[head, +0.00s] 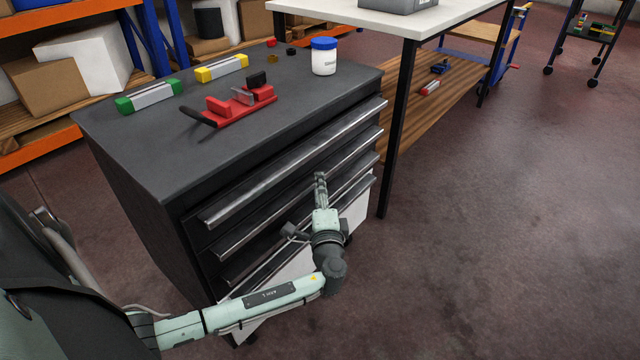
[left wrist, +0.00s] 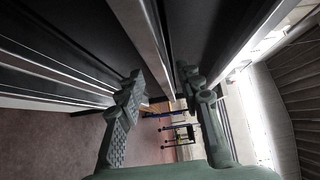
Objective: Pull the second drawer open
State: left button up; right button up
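The dark grey cabinet (head: 145,165) has a stack of drawers with long metal handle bars; the drawers look closed. The second drawer's handle (head: 245,229) runs below the top one. My left gripper (head: 320,178) is in front of the drawer faces, with its fingertips at about the height of the second handle. In the left wrist view, the fingers of my left gripper (left wrist: 160,82) are spread apart, and a metal handle bar (left wrist: 145,35) runs between them. Whether the fingers touch the bar cannot be told. My right gripper is not in view.
On the cabinet top are a red vise-like tool (head: 240,105), a blue-lidded white jar (head: 324,58), and green-ended (head: 150,95) and yellow-ended (head: 222,68) blocks. A white-topped table (head: 450,12) stands behind at right. The floor (head: 500,220) right of the cabinet is clear.

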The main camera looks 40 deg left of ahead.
pick_arm(q)
jog(key=shift+x, duration=0.9)
grip_shut()
